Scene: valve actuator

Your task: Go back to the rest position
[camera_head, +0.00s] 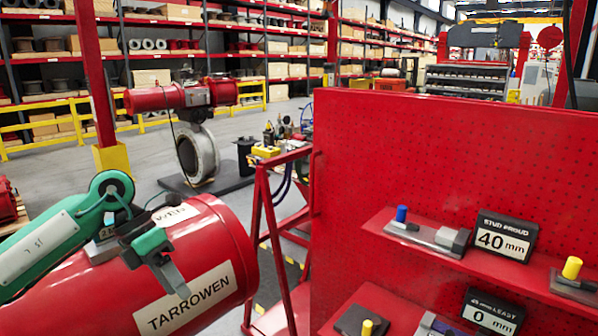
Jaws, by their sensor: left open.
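My left arm, green and white, comes in from the left. Its left gripper (150,258) is open, with dark fingers in front of a large red cylinder (215,225) labelled TARROWEN. I see nothing between the fingers. I cannot tell whether they touch the cylinder. The arm and gripper hide part of the cylinder's upper left side. My right gripper is not in view.
A red perforated panel (430,150) fills the right, with shelves holding blue- and yellow-topped pieces and signs such as 40 mm (503,240). A red frame (268,220) stands beside it. Behind are a red actuator on a grey valve ring (198,155), open floor and stocked racks.

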